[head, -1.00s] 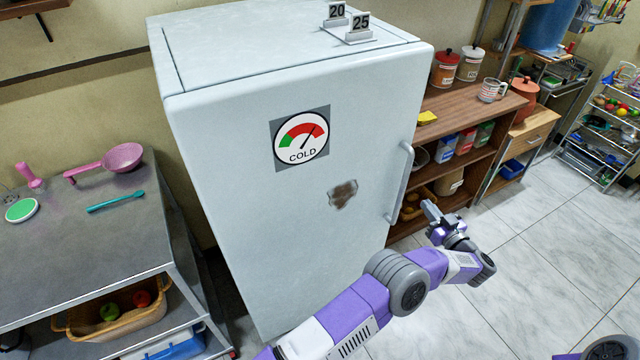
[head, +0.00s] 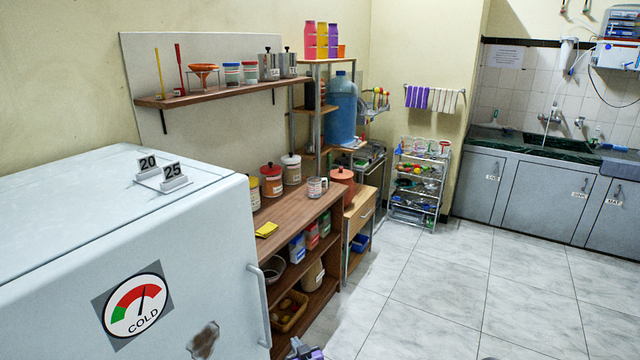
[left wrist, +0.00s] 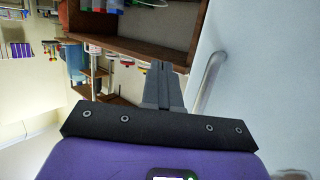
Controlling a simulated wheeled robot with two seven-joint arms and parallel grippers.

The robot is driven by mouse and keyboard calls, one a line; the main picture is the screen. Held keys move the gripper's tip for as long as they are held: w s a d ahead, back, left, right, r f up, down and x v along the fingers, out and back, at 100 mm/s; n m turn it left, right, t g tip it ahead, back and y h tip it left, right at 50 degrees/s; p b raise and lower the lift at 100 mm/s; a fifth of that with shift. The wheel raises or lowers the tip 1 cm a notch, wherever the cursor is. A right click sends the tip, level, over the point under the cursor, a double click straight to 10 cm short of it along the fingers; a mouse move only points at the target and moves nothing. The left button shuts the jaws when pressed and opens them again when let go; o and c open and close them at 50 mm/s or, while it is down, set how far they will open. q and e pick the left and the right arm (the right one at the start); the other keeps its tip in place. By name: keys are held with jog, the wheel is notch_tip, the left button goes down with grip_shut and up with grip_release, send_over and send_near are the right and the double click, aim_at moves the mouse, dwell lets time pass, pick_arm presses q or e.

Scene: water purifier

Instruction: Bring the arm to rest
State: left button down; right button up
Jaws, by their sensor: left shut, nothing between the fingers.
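My left gripper shows in the left wrist view (left wrist: 163,84), its two grey fingers shut together with nothing between them. In the head view only a small part of the left gripper (head: 303,350) shows at the bottom edge, in front of the wooden shelf. The white fridge (head: 70,240) fills the lower left of the head view, its door shut. The fridge handle (left wrist: 208,82) stands to the right of the fingers in the left wrist view, apart from them. My right gripper is in neither view now.
A wooden shelf unit (head: 300,218) with jars and a mug (head: 317,187) stands beside the fridge. A wire rack (head: 417,185) and grey sink cabinets (head: 545,198) stand at the back. The tiled floor (head: 460,290) at the right is clear.

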pick_arm(q)
jog(key=s+a+f+m+g+h, duration=0.1)
jog(key=s+f+g+h, duration=0.2)
jog(key=s+f, duration=0.45)
jog(key=s+a+f+m+g+h, duration=0.1)
jog(key=s+a+f+g+h, duration=0.2)
jog(key=s, duration=0.7)
jog(key=s+d+g+h+p, duration=0.1)
jog(key=s+g+h, duration=0.3)
jog(key=s, duration=1.8)
jog(key=g, duration=0.3)
jog(key=shift+d+f, duration=0.2)
jog(key=shift+f, duration=0.1)
